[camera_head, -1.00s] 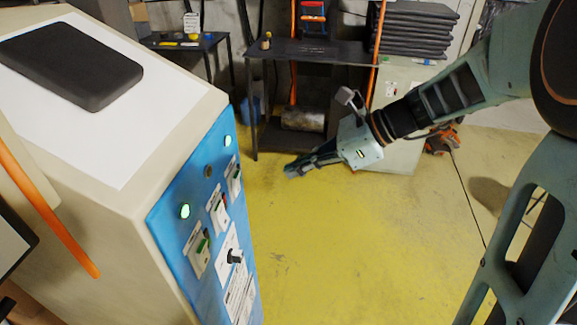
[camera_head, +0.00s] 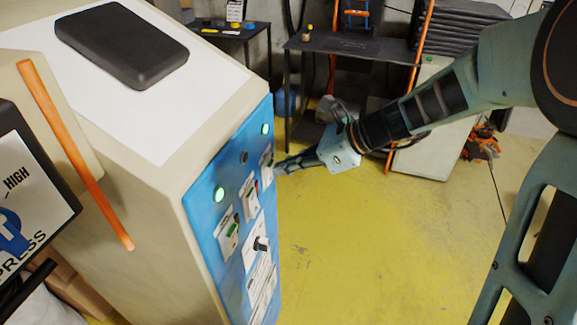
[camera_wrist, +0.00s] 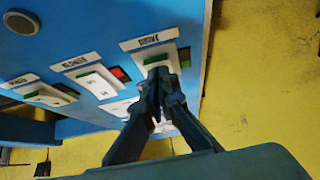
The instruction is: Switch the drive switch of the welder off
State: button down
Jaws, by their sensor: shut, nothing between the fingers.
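The welder (camera_head: 150,170) is a beige cabinet with a blue control panel (camera_head: 207,215) on its side. The drive switch (camera_wrist: 141,58) is the rightmost of the switches in the wrist view, on a white plate whose label appears to read DRIVE. It shows a green part and a darker part at its right. In the head view it is the farthest switch (camera_head: 265,165), partly hidden by my gripper. My gripper (camera_wrist: 158,76) is shut and empty, its fingertips at the lower part of the drive switch. Whether they touch it I cannot tell.
Two similar switches (camera_wrist: 98,83) (camera_wrist: 38,96) sit to the left of it, the nearer with a bright red part. A black knob (camera_head: 261,244) and two lit green lamps (camera_head: 220,194) (camera_head: 265,129) are on the panel. The yellow floor (camera_head: 370,250) is open; a dark table (camera_head: 350,44) stands behind.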

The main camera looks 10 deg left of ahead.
jog(key=shift+a+r+p, duration=0.15)
jog(key=shift+a+p, duration=0.2)
jog(key=shift+a, duration=0.05)
jog(key=shift+r+p, duration=0.8)
